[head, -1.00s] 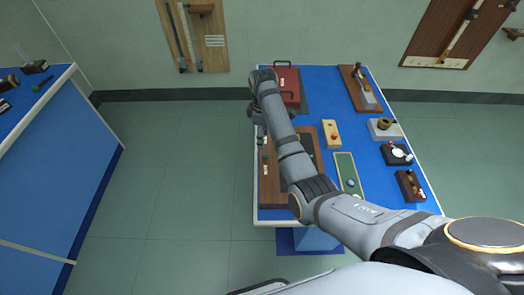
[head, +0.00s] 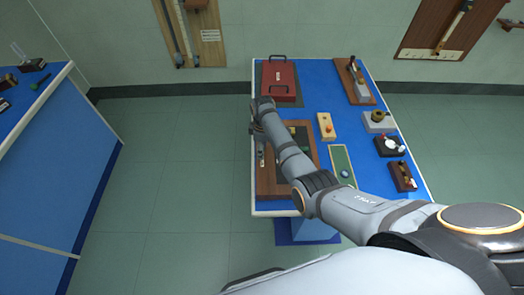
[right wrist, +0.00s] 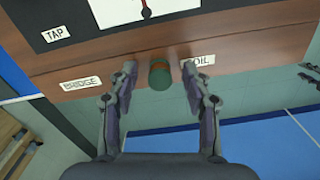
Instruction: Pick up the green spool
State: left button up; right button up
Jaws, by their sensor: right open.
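The green spool (right wrist: 159,75) is small and round, with a brownish band at its upper part. In the right wrist view it is at the edge of a wooden board (right wrist: 228,42), between the "BRIDGE" label and a partly covered label ending in "OIL". My right gripper (right wrist: 159,68) is open, one finger on each side of the spool, with a visible gap on both sides. I cannot tell how far the spool is in depth. In the head view my right arm reaches over the board (head: 268,184) and I cannot make out the spool. My left gripper is out of view.
On the blue table (head: 312,108), a red case (head: 281,78) lies behind the arm. Another blue bench (head: 60,150) stands at the left, with floor between.

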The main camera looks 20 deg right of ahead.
grip_shut()
jog(key=shift+r, duration=0.2)
dwell(0.3)
